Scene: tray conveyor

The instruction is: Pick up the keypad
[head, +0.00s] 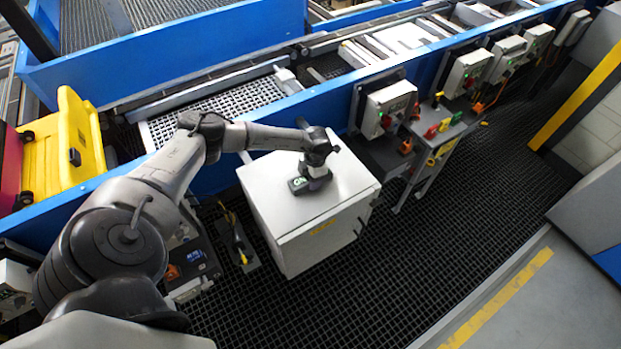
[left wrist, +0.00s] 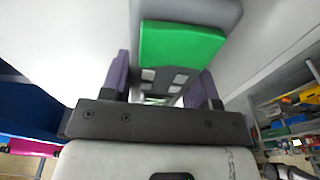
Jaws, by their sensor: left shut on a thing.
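The keypad (head: 298,184) is a small dark grey device with a green display, over the top of the white cabinet. My left gripper (head: 314,180) is at the keypad, pointing down, with its arm reaching in from the left. In the left wrist view, the keypad's green display (left wrist: 180,45) and pale keys show between the two purple-grey fingers of my left gripper (left wrist: 163,82), which is shut on its body. I cannot tell whether the keypad touches the cabinet top. My right gripper is not in view.
The white cabinet (head: 275,195) stands on black grating beside the blue conveyor side (head: 240,125). A yellow case (head: 78,140) lies on the conveyor at left. Control boxes (head: 388,108) and a small stand with coloured items (head: 438,130) are to the right. Floor at right is clear.

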